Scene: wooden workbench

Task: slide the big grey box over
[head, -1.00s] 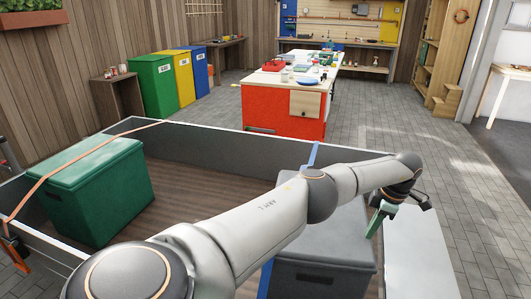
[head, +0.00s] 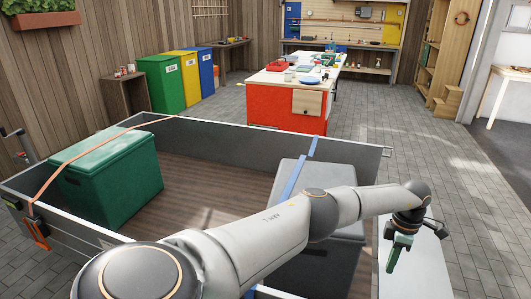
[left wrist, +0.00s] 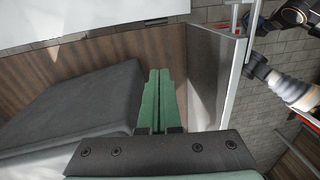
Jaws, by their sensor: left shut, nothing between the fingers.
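The big grey box (head: 309,172) stands at the right end of the trailer bed, with a blue strap (head: 300,166) over it. My left arm crosses in front and hides part of the box. My left gripper (head: 397,256), with green fingers, is shut and empty. It is to the right of the box in the head view. In the left wrist view the grey box (left wrist: 85,105) lies left of the shut fingers (left wrist: 154,90), with a grey side wall (left wrist: 213,70) to their right. I cannot tell whether they touch the box. My right gripper is not in view.
A green box (head: 115,180) under an orange strap stands at the bed's left. Bare wooden floor (head: 205,185) lies between the boxes. Grey walls (head: 250,137) edge the bed. A pale flat panel (head: 425,265) is at the right. A red workbench (head: 285,108) stands beyond.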

